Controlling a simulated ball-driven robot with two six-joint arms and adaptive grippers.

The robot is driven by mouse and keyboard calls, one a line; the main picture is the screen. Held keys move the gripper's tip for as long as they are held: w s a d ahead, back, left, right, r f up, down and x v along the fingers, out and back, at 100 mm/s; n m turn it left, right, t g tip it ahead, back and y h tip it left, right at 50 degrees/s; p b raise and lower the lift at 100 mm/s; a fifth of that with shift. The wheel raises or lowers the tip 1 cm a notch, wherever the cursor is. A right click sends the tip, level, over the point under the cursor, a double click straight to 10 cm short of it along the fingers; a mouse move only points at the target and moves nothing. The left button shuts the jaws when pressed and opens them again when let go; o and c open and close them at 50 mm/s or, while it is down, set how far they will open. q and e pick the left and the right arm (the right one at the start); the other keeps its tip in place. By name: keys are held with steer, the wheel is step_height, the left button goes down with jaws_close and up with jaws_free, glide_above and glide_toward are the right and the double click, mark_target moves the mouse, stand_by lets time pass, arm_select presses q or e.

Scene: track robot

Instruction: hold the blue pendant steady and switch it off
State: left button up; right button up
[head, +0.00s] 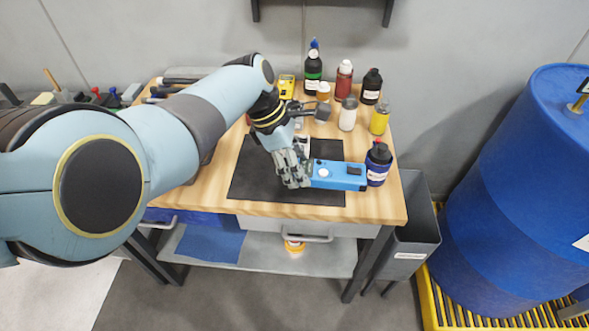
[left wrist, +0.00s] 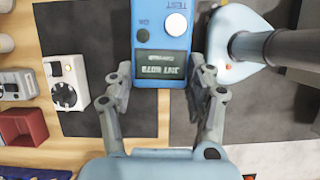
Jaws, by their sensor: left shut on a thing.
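The blue pendant (head: 338,176) is a box-shaped handset lying level over the dark mat (head: 258,170) on the workbench. Its face carries a pale round button and a dark one. In the left wrist view the pendant (left wrist: 146,75) shows a white knob, a smaller dark knob and a lit display with upside-down text. My left gripper (head: 297,172) is shut on the pendant's left end. In the left wrist view the fingers of that gripper (left wrist: 162,75) stand on either side of the display end. My right gripper is in neither view.
A dark blue bottle (head: 378,165) stands close to the pendant's right end. Several bottles stand along the bench's back right, including a yellow one (head: 380,118). A white box with dials (left wrist: 68,82) lies left in the wrist view. A large blue drum (head: 520,180) stands at right.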

arm_select(q)
steer(key=shift+w+a, duration=0.15)
steer(key=shift+a, duration=0.2)
steer(key=b, duration=0.4)
glide_above(264, 184)
steer(key=shift+a, duration=0.7)
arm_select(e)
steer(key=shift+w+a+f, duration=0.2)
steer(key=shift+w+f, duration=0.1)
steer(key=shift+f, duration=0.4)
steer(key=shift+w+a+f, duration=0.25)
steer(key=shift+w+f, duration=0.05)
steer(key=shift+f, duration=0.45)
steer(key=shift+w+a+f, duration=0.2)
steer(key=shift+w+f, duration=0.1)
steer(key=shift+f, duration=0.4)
arm_select(q)
steer(key=shift+f, duration=0.1)
steer(key=shift+f+b, duration=5.2)
steer(key=shift+f, duration=0.2)
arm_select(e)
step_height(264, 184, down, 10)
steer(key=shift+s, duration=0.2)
